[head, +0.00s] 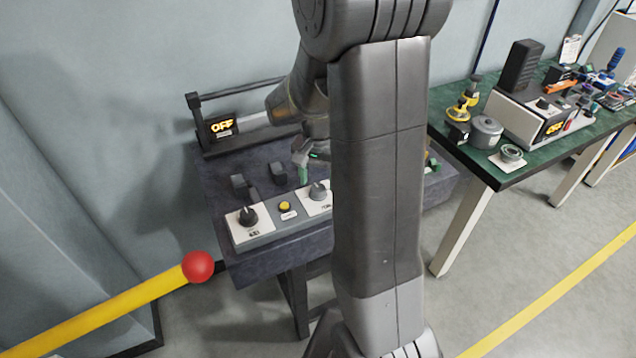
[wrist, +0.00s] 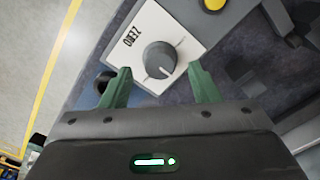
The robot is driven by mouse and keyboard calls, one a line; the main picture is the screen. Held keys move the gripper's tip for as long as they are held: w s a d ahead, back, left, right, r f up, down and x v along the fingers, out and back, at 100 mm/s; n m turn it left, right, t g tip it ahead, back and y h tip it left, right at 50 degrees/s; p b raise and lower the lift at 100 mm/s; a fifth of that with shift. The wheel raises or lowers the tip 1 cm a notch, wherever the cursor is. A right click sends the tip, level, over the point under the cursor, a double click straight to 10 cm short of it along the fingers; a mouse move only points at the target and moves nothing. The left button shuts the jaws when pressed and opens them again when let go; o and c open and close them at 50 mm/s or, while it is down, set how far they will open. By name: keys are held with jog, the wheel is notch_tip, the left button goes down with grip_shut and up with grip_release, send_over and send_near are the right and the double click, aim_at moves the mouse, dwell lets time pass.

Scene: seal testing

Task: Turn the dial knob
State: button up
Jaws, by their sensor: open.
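A grey round dial knob (wrist: 160,58) with a white pointer line sits on a white plate (wrist: 136,27) lettered "ZERO". In the head view a grey knob (head: 318,190) stands at the right of the visible panel, partly beside my arm. My gripper (wrist: 158,74) is open, its green fingers apart and empty. In the wrist view the knob lies just beyond the fingertips, roughly centred between them; contact cannot be told. In the head view my gripper (head: 303,168) is just behind and above the grey knob, mostly hidden by my arm.
A black knob (head: 248,215) and a yellow button (head: 285,206) share the panel (head: 262,235). A display reading "OFF" (head: 222,126) stands behind. A yellow bar with a red ball (head: 198,267) is in front at left. A green-topped bench (head: 470,150) with instruments stands right.

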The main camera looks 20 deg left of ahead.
jog(key=shift+f, duration=1)
jog(key=c, duration=1)
jog(key=n, duration=0.4)
jog(key=shift+n, duration=0.4)
jog(key=n+b, duration=0.1)
jog(key=n, duration=0.4)
jog(key=shift+n, duration=0.4)
